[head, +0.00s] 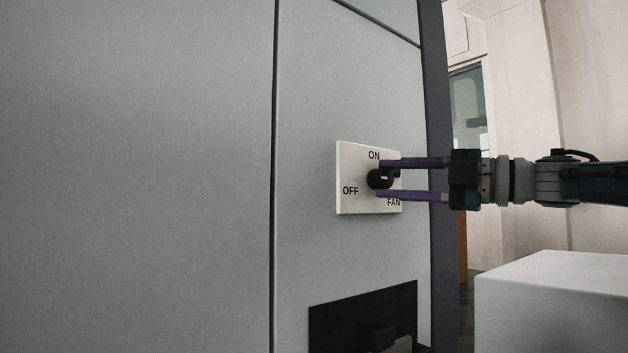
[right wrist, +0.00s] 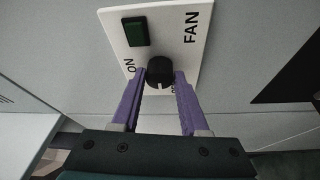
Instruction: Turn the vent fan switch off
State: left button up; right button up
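The vent fan switch is a white plate (head: 352,165) on the grey panel, marked ON at top, OFF at left and FAN at lower right. Its black round knob (head: 380,179) has a small white mark; I cannot tell which label it points to. My right gripper (head: 381,178) comes in from the right, its purple fingertips above and below the knob. In the right wrist view the knob (right wrist: 160,71) sits between the fingertips, with hardly any gap; I cannot tell whether they press on it. The left gripper is not in view.
A dark green rectangle (right wrist: 135,31) is on the plate beside ON. A black recessed panel (head: 345,315) lies below the switch. A white block (head: 555,290) stands at the lower right, below my right arm. The panel left of the switch is bare.

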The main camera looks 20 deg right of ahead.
jog(key=o, duration=0.4)
jog(key=v, duration=0.9)
jog(key=shift+s+d, duration=0.3)
